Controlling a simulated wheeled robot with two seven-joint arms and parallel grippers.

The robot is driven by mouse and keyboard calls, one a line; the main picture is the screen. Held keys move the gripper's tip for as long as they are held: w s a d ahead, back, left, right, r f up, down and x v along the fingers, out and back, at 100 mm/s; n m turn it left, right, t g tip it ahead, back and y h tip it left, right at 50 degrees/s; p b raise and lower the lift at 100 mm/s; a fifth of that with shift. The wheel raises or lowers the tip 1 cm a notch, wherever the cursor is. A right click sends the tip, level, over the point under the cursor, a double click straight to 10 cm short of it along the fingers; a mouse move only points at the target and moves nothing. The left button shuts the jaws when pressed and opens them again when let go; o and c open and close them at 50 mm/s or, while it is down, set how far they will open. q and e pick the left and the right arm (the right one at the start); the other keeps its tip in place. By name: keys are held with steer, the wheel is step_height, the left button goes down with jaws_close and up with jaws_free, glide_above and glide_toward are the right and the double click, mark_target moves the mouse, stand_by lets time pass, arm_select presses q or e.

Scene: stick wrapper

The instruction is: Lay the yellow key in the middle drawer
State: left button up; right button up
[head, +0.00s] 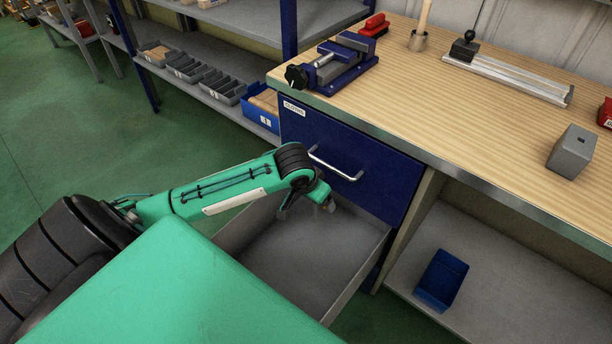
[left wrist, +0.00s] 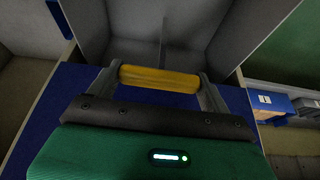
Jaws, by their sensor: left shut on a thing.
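An open grey drawer (head: 285,262) is pulled out under the shut blue drawer front (head: 345,155) with a metal handle. My left gripper (head: 326,203) is over the back part of the open drawer, near the blue front. In the left wrist view, my left gripper (left wrist: 160,79) is shut on the yellow key (left wrist: 160,78), which lies crosswise between the two fingers. The grey drawer interior (left wrist: 130,25) shows beyond it, with a thin upright divider. The key is hidden in the head view. My right gripper is not in view.
The wooden bench top (head: 450,110) carries a blue vise (head: 340,65) and a grey block (head: 571,148). A blue bin (head: 441,279) stands on the lower shelf at right. Shelves with grey trays (head: 205,78) stand behind at left.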

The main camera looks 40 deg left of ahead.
arm_select(q)
steer(key=shift+s+a+f+b, duration=0.1)
steer(key=shift+a+f+b, duration=0.1)
steer(key=shift+f, duration=0.25)
steer(key=shift+s+a+f+b, duration=0.1)
steer(key=shift+a+f, duration=0.05)
steer(key=shift+f, duration=0.25)
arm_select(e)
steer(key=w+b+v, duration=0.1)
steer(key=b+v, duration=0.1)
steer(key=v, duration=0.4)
arm_select(q)
step_height(320, 180, down, 20)
steer(key=b, duration=0.2)
steer(key=shift+b, duration=0.35)
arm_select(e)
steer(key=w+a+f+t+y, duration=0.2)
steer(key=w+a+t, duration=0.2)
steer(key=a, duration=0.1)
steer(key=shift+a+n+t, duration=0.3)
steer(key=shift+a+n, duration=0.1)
arm_select(q)
steer(key=o, duration=0.9)
steer(key=shift+f, duration=0.1)
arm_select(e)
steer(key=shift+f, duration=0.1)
